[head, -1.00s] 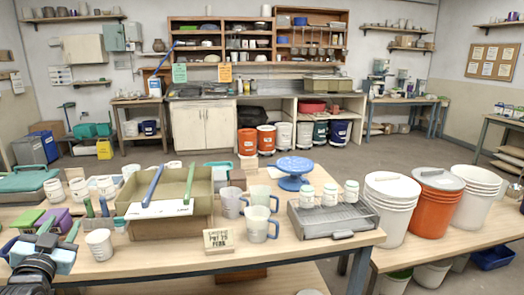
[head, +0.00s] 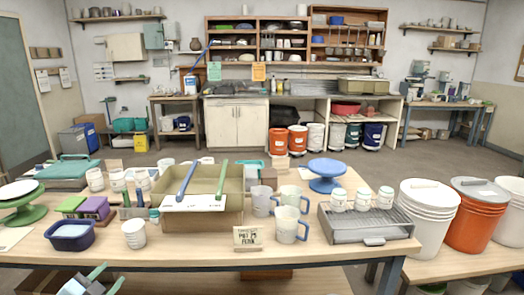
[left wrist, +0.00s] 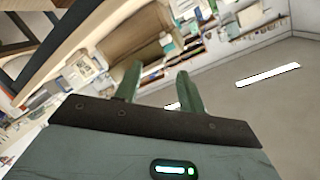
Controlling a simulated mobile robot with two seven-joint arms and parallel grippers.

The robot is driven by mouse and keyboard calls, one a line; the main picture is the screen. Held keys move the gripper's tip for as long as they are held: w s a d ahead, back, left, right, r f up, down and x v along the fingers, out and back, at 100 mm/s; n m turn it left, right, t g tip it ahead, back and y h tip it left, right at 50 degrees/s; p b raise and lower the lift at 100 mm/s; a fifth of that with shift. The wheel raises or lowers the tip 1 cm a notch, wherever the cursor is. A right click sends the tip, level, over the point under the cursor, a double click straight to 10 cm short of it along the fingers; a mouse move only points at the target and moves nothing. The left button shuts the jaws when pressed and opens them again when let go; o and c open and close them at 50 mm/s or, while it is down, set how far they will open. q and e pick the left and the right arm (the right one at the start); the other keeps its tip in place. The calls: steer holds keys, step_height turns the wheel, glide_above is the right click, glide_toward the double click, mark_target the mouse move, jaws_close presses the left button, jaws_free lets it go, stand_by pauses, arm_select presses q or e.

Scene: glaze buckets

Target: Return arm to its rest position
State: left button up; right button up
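My left gripper (head: 107,280) shows at the bottom left of the head view, in front of the table's front edge. Its two green fingers stand apart with nothing between them. In the left wrist view the fingers (left wrist: 158,88) are also parted and empty, with the room tilted behind them. My right gripper is in neither view.
The wooden table (head: 340,252) holds a dark blue tub (head: 72,236), a white cup (head: 135,235), a tan bin (head: 215,215), mugs (head: 288,226) and a wire rack (head: 365,225). White (head: 425,215) and orange (head: 474,218) buckets stand right.

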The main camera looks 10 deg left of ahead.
arm_select(q)
steer(key=s+d+f+g+h, duration=0.1)
steer(key=s+d+f, duration=0.2)
steer(key=s+f, duration=0.25)
steer(key=s+d+f+g+h, duration=0.1)
steer(key=s+d+f+g, duration=0.1)
steer(key=s+f, duration=0.3)
steer(key=s+d+f+g, duration=0.1)
steer(key=s+d+f, duration=0.2)
steer(key=f, duration=0.4)
steer(key=s+d+f+g+h, duration=0.15)
steer(key=s+d+f, duration=0.3)
steer(key=s, duration=0.55)
steer(key=s+d+f+g+h, duration=0.1)
steer(key=s+d+f+g, duration=0.3)
steer(key=s, duration=0.6)
steer(key=w+d+r+n+t+p, duration=0.2)
steer(key=d+n, duration=0.3)
steer(key=d, duration=0.4)
steer(key=shift+d+t, duration=0.35)
steer(key=shift+d, duration=0.05)
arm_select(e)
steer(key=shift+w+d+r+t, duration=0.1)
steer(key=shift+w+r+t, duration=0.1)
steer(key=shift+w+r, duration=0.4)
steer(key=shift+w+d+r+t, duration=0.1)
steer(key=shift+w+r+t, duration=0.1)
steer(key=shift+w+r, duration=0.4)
